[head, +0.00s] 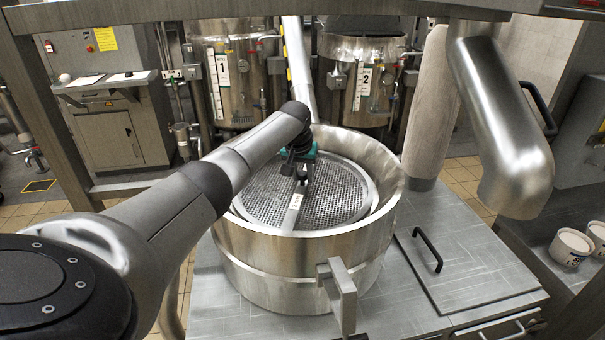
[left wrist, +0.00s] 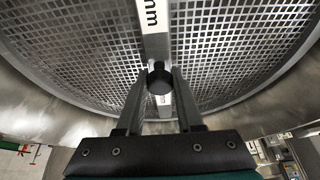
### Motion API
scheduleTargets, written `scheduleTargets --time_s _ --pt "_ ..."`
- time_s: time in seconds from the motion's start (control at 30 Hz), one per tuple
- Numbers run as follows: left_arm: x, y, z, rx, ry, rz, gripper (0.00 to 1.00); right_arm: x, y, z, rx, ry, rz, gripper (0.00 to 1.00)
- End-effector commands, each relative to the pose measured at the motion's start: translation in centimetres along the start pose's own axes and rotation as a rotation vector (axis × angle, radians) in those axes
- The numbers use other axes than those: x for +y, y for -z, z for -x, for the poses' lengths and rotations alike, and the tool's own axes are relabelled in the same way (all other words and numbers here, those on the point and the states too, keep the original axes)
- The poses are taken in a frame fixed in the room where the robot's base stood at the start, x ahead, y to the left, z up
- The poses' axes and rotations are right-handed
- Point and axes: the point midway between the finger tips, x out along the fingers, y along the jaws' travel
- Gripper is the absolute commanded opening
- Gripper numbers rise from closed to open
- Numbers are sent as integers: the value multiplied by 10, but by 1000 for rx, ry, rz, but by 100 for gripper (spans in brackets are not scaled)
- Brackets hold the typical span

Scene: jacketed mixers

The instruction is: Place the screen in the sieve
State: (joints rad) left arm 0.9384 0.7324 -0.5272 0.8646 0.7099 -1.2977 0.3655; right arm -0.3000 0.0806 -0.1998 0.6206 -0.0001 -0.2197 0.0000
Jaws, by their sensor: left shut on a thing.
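The screen (head: 335,200) is a round metal mesh disc with a rim and a flat bar across it. It shows inside the mouth of the sieve (head: 290,265), a wide steel drum on the metal table. The sieve wall surrounds it; I cannot tell whether it rests on a seat or hangs just above. The left wrist view shows the fingers (left wrist: 158,95) at the knob, with mesh (left wrist: 80,60) on both sides. My right gripper is out of view.
A steel bracket (head: 341,292) juts from the sieve's front. A hatch with a black handle (head: 428,250) lies on the table to the right. A bent steel pipe (head: 500,120) hangs at the right. Vessels marked 1 (head: 235,85) and 2 (head: 352,75) stand behind.

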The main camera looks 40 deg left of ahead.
Motion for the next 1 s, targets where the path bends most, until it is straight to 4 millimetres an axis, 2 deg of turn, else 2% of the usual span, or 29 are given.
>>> scheduleTargets --time_s 0.3,0.33,0.57,1.0 --pt "0 1 -1 4 -2 0 0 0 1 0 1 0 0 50" --pt "0 -1 -2 0 0 0 38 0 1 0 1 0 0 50" --pt "0 -1 -2 0 0 0 64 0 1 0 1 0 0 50" --pt "0 1 6 1 -1 -1 65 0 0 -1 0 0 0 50"
